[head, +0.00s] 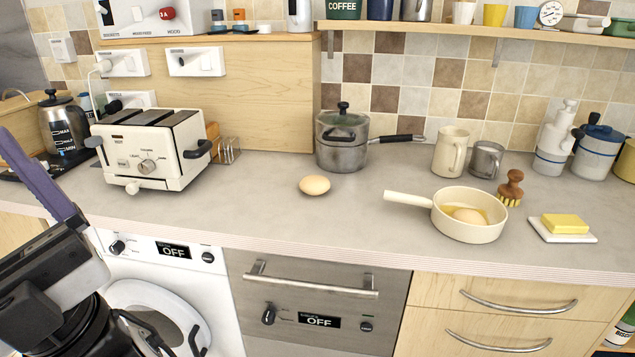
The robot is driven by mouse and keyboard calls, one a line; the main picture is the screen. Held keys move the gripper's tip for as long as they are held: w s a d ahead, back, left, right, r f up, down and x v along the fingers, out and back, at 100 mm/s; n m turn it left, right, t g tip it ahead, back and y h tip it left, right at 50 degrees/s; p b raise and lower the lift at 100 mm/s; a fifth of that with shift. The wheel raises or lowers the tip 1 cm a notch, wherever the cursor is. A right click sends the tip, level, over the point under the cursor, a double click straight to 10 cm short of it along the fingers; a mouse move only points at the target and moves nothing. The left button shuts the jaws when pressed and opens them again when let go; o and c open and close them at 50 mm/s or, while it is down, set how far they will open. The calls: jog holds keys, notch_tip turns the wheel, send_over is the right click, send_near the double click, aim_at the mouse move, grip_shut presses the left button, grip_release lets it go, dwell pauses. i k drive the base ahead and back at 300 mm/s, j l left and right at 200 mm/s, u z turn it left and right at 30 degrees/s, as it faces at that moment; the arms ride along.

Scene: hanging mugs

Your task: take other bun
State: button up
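One bun (315,185), light brown and round, lies alone on the grey counter (290,215), in front of the lidded pot. A second bun (467,215) sits inside the cream pan (468,232) to the right, with something yellow around it. My gripper (40,185) is at the left edge, in front of the counter and well left of both buns. Only one purple finger shows clearly, so its opening cannot be judged. I see nothing held in the visible part.
A white toaster (150,160) and a toast rack (228,150) stand left of the loose bun. The lidded pot (342,155) is behind it. The pan's handle (405,199) points left. A butter dish (563,236) is at right. Counter around the loose bun is clear.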

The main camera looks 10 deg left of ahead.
aim_at(312, 185)
jog(key=i+j+u, duration=0.1)
jog(key=u, duration=0.25)
jog(key=i+j+u, duration=0.1)
jog(key=u, duration=0.3)
jog(key=i+u, duration=0.2)
jog(key=u, duration=0.15)
jog(key=i, duration=0.45)
